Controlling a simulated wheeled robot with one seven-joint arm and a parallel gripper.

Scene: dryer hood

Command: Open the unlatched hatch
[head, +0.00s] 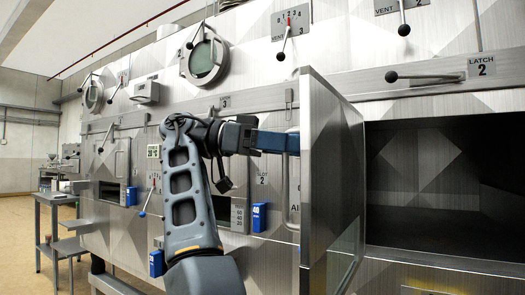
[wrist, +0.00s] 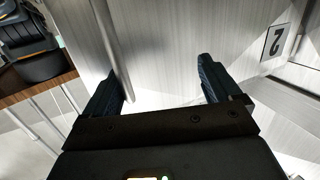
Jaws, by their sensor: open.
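The hatch (head: 332,190) is a grey metal door. In the head view it stands swung well out from the machine, with the dark opening (head: 440,190) bare to its right. A bar handle (head: 291,190) shows at the left of the hatch's near edge, on its outer side. My gripper (head: 278,142) is on that outer side, near the top of the handle, its tips partly hidden by the door edge. In the wrist view my gripper (wrist: 160,80) is open, and a metal bar (wrist: 107,45) runs down close beside the left finger. Contact is unclear.
A latch lever (head: 425,77) points left above the opening, beside a LATCH 2 plate (head: 481,67). Blue blocks (head: 259,217) and control levers are on the machine front. A side table (head: 55,200) stands far left. Floor at the left is clear.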

